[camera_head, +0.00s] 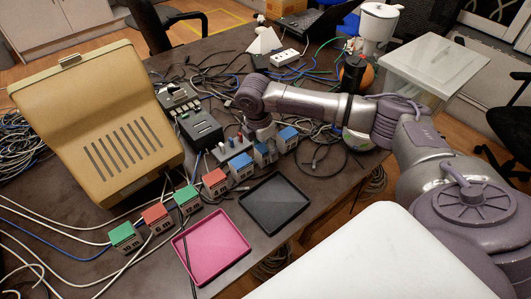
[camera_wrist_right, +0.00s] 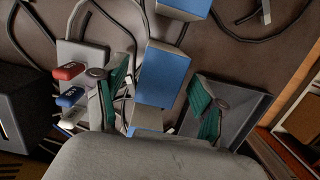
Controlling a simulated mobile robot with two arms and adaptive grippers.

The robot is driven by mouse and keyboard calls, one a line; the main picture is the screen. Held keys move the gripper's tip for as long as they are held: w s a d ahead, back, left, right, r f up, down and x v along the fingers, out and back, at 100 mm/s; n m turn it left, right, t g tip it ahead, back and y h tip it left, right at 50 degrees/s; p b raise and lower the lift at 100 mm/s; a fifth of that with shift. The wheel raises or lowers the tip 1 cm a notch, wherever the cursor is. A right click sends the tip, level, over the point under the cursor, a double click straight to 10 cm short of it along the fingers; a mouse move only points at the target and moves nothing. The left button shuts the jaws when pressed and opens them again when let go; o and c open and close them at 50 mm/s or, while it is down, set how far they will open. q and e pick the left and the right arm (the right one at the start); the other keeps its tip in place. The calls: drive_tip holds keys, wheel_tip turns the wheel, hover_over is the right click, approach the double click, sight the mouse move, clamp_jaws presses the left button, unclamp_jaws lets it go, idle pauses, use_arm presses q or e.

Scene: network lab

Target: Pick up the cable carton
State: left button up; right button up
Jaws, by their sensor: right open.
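Several small grey boxes with coloured tops stand in a slanting row on the dark table. Three have blue tops: one left (camera_head: 240,166), one in the middle (camera_head: 263,154), one right (camera_head: 287,138). My right gripper (camera_head: 259,136) is over the blue end of the row, pointing down. In the right wrist view its two teal-padded fingers (camera_wrist_right: 160,100) are spread on either side of a blue-topped box (camera_wrist_right: 165,75), holding nothing. I cannot tell whether they touch it. My left gripper is not in view.
A black tray (camera_head: 274,203) and a pink tray (camera_head: 211,246) lie in front of the row. A large tan case (camera_head: 105,125) is at left. Loose cables cover much of the table.

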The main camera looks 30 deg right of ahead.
drive_tip(key=shift+d+f, duration=0.15)
drive_tip(key=shift+f, duration=0.65)
drive_tip(key=c, duration=1.2)
drive_tip(key=shift+r, duration=0.1)
drive_tip(key=shift+c, duration=0.6)
drive_tip(key=shift+r, duration=0.1)
